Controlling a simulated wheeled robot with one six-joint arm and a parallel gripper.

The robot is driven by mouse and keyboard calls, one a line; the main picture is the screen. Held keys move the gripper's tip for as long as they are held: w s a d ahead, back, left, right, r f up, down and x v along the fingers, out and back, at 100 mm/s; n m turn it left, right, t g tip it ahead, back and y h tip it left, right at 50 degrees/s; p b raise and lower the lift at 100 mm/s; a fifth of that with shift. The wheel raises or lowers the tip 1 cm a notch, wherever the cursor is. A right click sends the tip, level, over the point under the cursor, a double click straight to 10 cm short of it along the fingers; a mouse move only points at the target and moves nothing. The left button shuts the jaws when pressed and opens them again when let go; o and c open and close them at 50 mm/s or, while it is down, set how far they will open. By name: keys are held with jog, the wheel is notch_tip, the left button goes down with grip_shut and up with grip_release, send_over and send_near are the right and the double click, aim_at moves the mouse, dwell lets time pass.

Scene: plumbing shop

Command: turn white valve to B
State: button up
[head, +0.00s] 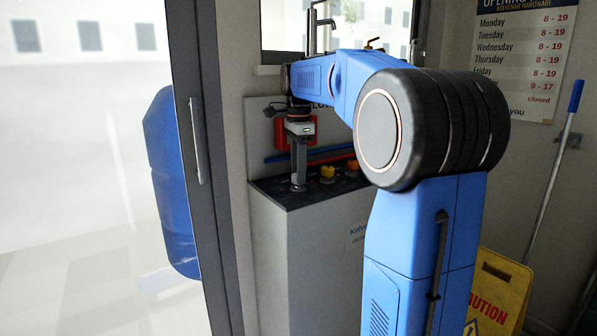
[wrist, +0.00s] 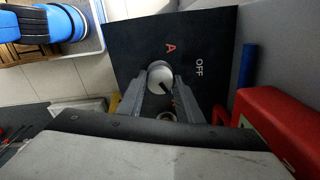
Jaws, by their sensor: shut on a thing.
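The white valve (wrist: 158,73) is a round pale knob on a dark panel (wrist: 125,50), seen between my fingers in the wrist view. My gripper (wrist: 160,83) is shut on it, one finger on each side. A dark mark on the knob slants toward the lower right of that view. A red A shows above the knob and a white OFF to its right. A small red mark below the knob is mostly hidden by my finger, so I cannot read it. In the head view my gripper (head: 298,182) points down at the left end of the counter top.
A red box (wrist: 272,110) is close on the right in the wrist view. A glass door (head: 195,130) stands left of the cabinet.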

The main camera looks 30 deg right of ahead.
jog(key=o, duration=1)
jog(key=shift+o, duration=0.2)
notch_tip(320, 180, up, 18)
jog(key=shift+f, duration=0.25)
